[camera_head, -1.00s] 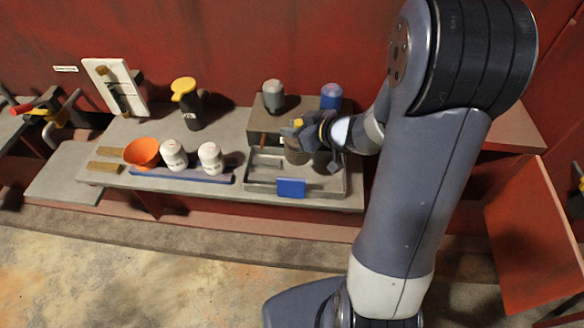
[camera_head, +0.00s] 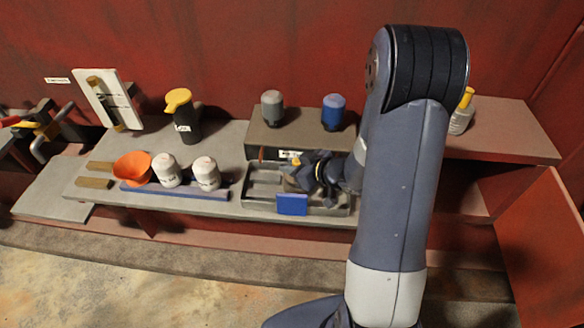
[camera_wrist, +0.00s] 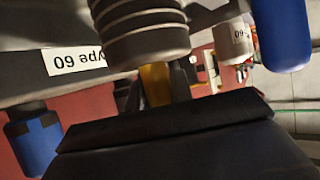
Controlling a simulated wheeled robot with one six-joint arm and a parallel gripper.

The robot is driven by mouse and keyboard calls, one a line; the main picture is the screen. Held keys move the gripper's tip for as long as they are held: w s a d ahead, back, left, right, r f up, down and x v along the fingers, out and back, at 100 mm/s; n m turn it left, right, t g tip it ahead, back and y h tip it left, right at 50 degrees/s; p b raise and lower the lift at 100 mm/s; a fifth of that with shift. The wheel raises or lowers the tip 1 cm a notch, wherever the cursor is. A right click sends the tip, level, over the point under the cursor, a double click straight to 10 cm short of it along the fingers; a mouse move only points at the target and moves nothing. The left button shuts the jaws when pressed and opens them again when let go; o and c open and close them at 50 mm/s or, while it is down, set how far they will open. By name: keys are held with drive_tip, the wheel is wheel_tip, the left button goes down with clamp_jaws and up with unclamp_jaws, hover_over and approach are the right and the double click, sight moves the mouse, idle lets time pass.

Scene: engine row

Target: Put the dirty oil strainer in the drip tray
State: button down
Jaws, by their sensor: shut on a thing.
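My gripper (camera_head: 312,176) is low over the grey drip tray (camera_head: 258,206), which has a blue tab on its front wall. It is shut on the yellow stem (camera_wrist: 155,84) of a strainer. The strainer's grey, ridged body (camera_wrist: 140,28) fills the top middle of the wrist view. In the head view my gripper and arm cover most of the strainer and the tray's right part. I cannot tell whether the strainer touches the tray floor.
A raised block behind the tray bears a grey bottle (camera_head: 272,108) and a blue one (camera_head: 333,112). Another yellow-handled strainer (camera_head: 461,114) stands on the right shelf. An orange funnel (camera_head: 132,167) and two white canisters (camera_head: 186,173) stand left of the tray.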

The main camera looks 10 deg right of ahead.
drive_tip(key=shift+f, duration=0.25)
drive_tip(key=shift+f, duration=0.15)
drive_tip(key=c, duration=1.3)
unclamp_jaws()
drive_tip(key=shift+o, duration=0.2)
drive_tip(key=shift+s+d+r, duration=0.1)
drive_tip(key=shift+d+r, duration=0.05)
drive_tip(key=shift+r, duration=0.1)
drive_tip(key=p+v, duration=0.1)
drive_tip(key=v, duration=1)
drive_tip(key=shift+s, duration=0.35)
drive_tip(key=shift+d, duration=0.15)
